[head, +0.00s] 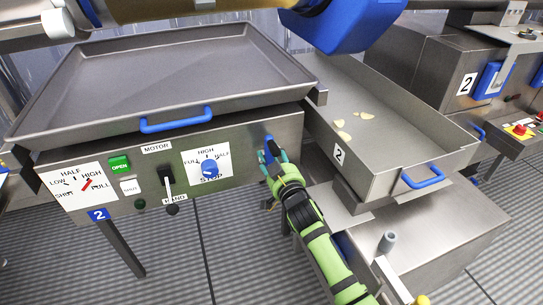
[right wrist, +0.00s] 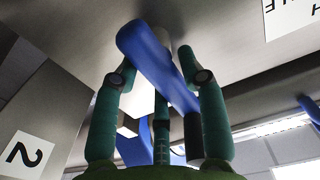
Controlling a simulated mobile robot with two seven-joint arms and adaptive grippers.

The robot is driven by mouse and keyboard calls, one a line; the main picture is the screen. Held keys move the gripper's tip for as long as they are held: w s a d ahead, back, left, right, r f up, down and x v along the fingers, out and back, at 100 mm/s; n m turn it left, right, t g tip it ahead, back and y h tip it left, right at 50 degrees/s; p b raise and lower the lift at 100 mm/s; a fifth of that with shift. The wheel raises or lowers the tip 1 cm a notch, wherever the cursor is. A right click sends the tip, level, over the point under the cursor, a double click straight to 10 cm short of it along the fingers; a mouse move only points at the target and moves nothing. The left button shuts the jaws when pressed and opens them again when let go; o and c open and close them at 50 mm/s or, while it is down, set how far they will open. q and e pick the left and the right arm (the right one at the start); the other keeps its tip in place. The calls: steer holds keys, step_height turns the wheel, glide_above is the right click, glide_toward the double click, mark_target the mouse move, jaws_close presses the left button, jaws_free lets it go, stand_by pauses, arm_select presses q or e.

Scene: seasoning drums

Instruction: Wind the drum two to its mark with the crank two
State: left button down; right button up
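The blue crank (head: 268,150) sits at the right end of the steel control panel of the machine marked 2. In the right wrist view its blue arm (right wrist: 155,62) slants across the fingers, with a dark grip (right wrist: 193,138) at its lower end. My right gripper (head: 275,160) is at the crank. Its teal fingers (right wrist: 158,62) stand apart on both sides of the crank arm; I see no firm closure on it. A brown-yellow cylinder (head: 170,10), possibly the drum, crosses the top with a blue end part (head: 345,22). No mark on it shows. My left gripper is out of view.
A wide grey tray (head: 160,75) with a blue handle (head: 176,120) is above the panel. The panel has a lever (head: 167,180) and a blue dial knob (head: 210,167). A steel bin (head: 390,125) marked 2, holding several pale pieces, stands just right of my gripper.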

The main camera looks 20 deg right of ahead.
jaws_close()
steer(key=shift+r, duration=0.1)
steer(key=shift+a+r+n, duration=0.1)
steer(key=shift+n, duration=0.4)
